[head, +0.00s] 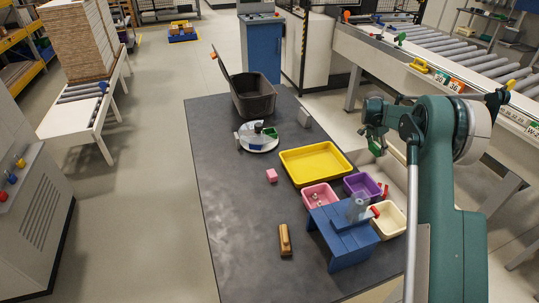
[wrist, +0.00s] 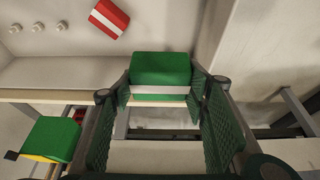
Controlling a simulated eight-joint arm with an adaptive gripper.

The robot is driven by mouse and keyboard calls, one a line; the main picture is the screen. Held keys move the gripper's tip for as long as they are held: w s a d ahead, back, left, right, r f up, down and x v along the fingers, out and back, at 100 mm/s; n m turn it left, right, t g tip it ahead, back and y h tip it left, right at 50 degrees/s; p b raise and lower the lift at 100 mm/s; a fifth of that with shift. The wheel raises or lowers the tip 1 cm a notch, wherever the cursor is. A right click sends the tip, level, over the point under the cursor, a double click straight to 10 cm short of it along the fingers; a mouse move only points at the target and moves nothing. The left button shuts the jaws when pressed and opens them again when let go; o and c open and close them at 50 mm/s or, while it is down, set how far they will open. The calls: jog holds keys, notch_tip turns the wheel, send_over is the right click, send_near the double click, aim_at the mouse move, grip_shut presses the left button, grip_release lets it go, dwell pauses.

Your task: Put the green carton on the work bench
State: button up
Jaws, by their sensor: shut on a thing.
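My gripper (head: 374,141) is to the right of the dark grey work bench (head: 235,215), above a pale tray beside it. It is shut on a green carton (wrist: 160,68) with a white band, which sits between the fingertips in the wrist view. In the head view the carton (head: 377,150) shows only as a small green patch, partly hidden by the fingers. Another green block (wrist: 50,138) with a yellow edge shows at the lower left of the wrist view, apart from the gripper.
A red carton with a white stripe (wrist: 110,17) lies beyond the gripper. The bench carries a yellow tray (head: 316,162), a black bin (head: 253,98), a round white plate (head: 258,145), small coloured bins and a blue stand (head: 343,236). The bench's left side is mostly clear.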

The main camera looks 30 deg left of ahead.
aim_at(379, 146)
notch_tip(379, 146, up, 18)
jog(key=r, duration=0.1)
jog(key=s+a+n+p, duration=0.1)
jog(key=s+a+n, duration=0.1)
jog(key=s+a, duration=0.7)
jog(key=s+a+n+t+y+p, duration=0.1)
jog(key=s+a, duration=0.4)
jog(key=a, duration=0.7)
jog(key=s+a+n+p, duration=0.1)
jog(key=s+a+n, duration=0.1)
jog(key=s+a, duration=0.7)
jog(key=s+a+n+y+p, duration=0.1)
jog(key=s+a+n+p, duration=0.1)
jog(key=s+a, duration=1)
jog(key=s+a+n+y+p, duration=0.15)
jog(key=s+a, duration=0.65)
jog(key=s, duration=0.8)
jog(key=shift+n, duration=0.25)
notch_tip(379, 146, down, 6)
jog(key=shift+w+r+b, duration=0.1)
jog(key=shift+r+b, duration=0.1)
jog(key=shift+b, duration=0.1)
jog(key=shift+f, duration=0.15)
jog(key=shift+f+b, duration=0.3)
jog(key=shift+f, duration=2.7)
